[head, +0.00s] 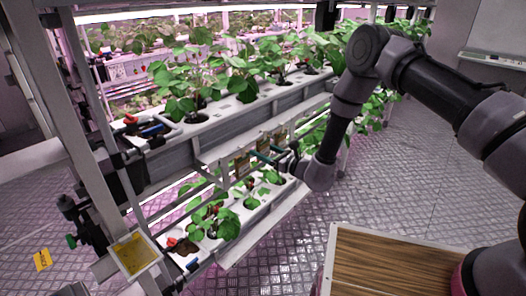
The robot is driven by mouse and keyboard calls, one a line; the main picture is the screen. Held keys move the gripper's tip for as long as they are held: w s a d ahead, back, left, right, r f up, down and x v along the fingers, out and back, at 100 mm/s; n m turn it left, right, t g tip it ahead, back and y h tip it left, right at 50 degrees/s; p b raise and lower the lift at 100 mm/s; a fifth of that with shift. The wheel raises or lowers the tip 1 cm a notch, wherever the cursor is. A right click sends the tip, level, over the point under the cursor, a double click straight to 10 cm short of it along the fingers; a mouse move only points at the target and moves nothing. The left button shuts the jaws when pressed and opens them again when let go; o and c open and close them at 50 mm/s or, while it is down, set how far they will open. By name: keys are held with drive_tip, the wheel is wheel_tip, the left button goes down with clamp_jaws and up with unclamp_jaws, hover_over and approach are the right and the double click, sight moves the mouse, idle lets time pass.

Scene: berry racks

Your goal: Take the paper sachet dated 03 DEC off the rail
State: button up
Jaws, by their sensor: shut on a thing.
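Several small brown paper sachets hang in a row on the rail (222,150) along the front of the upper trough. One sachet (241,166) is at the left of the row, and others (279,134) hang farther right. Their dates are too small to read, so I cannot tell which is 03 DEC. My gripper (262,155), with teal fingers, reaches in from the right at the row. It is shut on a sachet, seemingly still at the rail. Which one it holds is unclear, as the fingers and wrist partly hide the row.
The upper trough (215,112) holds leafy plants above the sachets. A lower trough (225,240) with more plants lies just below my gripper. A metal post (88,150) stands at left. A wooden-topped surface (400,262) is at the bottom right. Open floor lies between.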

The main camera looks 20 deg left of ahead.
idle(0.3)
drive_tip(key=v, duration=0.9)
idle(0.8)
idle(0.3)
